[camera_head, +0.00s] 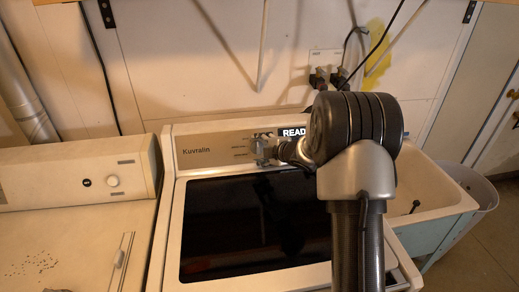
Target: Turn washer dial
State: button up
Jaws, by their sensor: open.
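The washer (174,215) has a pale body, a dark glass lid and a panel marked "Kuvralin". Its grey dial (262,149) sits on this panel, with small label marks around it. My gripper (280,151) is at the panel, beside the dial on its right. It is open, small in view and partly hidden by my wrist, so I cannot tell whether its fingers touch the dial. My dark arm reaches up from the bottom right.
A second pale machine (75,240) with a white knob (113,181) stands on the left. A utility sink (440,185) and a grey bin (483,200) are on the right. Hoses and cords hang from the wall outlet (325,65). The dark lid is clear.

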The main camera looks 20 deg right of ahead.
jog(key=v, duration=1)
jog(key=shift+s+r, duration=0.15)
jog(key=shift+s, duration=0.2)
